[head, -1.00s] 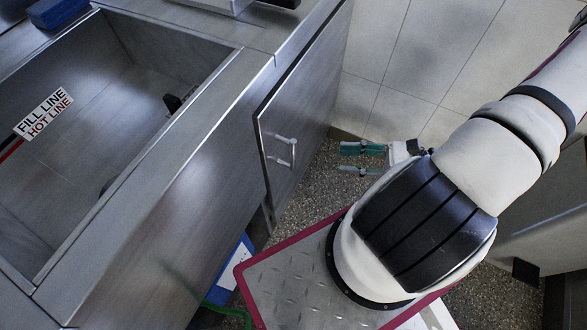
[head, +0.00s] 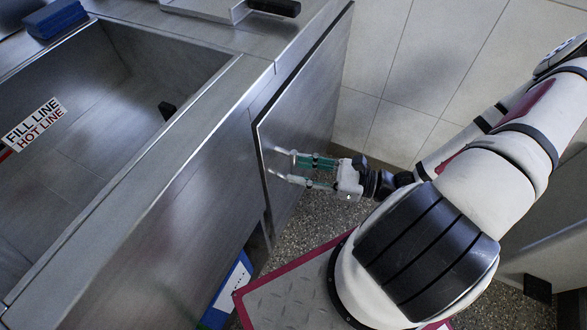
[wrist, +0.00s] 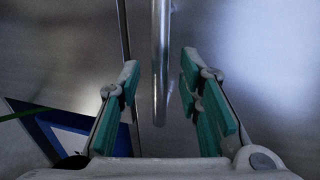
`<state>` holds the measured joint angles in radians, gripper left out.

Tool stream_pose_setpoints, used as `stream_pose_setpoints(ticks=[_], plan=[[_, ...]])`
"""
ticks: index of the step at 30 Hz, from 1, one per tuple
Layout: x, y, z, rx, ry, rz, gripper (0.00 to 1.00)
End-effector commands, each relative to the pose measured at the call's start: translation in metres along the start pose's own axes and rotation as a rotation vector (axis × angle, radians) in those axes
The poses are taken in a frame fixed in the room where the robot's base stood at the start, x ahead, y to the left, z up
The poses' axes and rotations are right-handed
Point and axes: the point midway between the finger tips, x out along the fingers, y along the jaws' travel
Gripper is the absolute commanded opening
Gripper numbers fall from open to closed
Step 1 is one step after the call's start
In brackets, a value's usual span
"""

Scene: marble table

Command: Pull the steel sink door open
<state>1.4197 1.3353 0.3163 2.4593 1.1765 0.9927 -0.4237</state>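The steel sink door (head: 318,100) stands ajar from the sink cabinet in the head view, its free edge apart from the cabinet front. Its bar handle shows in the wrist view (wrist: 160,60) as an upright steel bar between my fingers. In the head view the handle is largely hidden by the fingertips. My gripper (head: 293,170) has teal finger pads and reaches the handle from the right. In the wrist view my gripper (wrist: 159,72) is open, with one finger on each side of the bar and a visible gap to both.
The sink basin (head: 125,95) lies left of the door, with a fill-line label (head: 33,124). A blue-and-white box (head: 228,290) is low by the cabinet opening. Tiled wall (head: 440,60) stands behind. Speckled floor (head: 318,222) is free below my gripper.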

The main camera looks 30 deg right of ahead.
Motion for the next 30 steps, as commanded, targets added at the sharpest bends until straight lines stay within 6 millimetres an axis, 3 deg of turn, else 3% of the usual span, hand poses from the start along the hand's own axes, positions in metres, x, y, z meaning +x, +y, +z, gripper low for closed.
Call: stream_pose_setpoints(ticks=[6,15,20,30], plan=[[0.018,0.001,0.0,0.002,-0.001,0.001,0.33],[0.019,0.0,0.0,0.001,0.0,0.0,0.33],[0.019,0.0,0.0,0.001,0.0,0.0,0.0],[0.016,0.001,0.0,0.0,0.001,0.006,0.0]])
